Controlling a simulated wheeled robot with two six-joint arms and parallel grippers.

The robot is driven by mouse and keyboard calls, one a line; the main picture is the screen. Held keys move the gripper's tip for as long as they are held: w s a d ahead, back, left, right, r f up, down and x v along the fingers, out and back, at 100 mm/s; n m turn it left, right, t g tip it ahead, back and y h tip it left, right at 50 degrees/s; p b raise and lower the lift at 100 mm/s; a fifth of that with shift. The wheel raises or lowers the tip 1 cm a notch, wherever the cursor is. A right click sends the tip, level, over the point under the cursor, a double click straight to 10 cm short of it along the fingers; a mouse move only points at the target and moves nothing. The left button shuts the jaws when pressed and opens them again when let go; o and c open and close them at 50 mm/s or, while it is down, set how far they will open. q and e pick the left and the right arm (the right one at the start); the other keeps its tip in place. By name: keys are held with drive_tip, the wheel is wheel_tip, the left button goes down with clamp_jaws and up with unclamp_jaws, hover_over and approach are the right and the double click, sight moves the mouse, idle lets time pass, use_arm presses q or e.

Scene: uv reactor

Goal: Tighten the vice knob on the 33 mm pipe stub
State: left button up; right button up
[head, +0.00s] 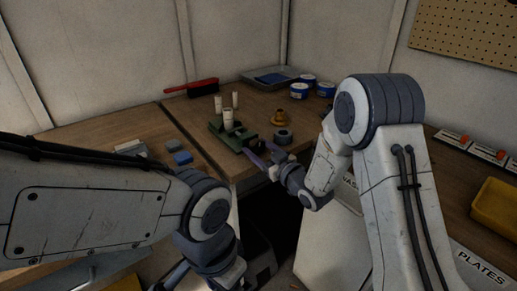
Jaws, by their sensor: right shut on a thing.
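A green vice (219,129) stands near the front edge of the wooden bench. An upright pale pipe stub (228,119) stands at the vice; how tightly the jaws sit on it is too small to tell. My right gripper (261,151) reaches in from the right to the vice's near right end. It is shut on the vice knob, which is mostly hidden by the fingers. My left gripper (188,272) hangs low at the bottom of the head view, in front of the bench and away from the vice. Its fingers are too dark and cut off to read.
Two more pale stubs (235,100) stand behind the vice. A grey ring (283,136), a brass-coloured part (299,118) and blue-white tins (298,89) are to its right. A red brush (191,87) and grey tray (270,76) lie behind. Blue blocks (182,157) lie left.

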drive_tip(key=shift+m, duration=0.3)
drive_tip(key=m, duration=0.2)
drive_tip(key=shift+m, duration=0.3)
drive_tip(key=shift+s+m, duration=0.1)
drive_tip(key=shift+m, duration=1.7)
drive_tip(key=o, duration=1.4)
drive_tip(key=shift+f, duration=0.1)
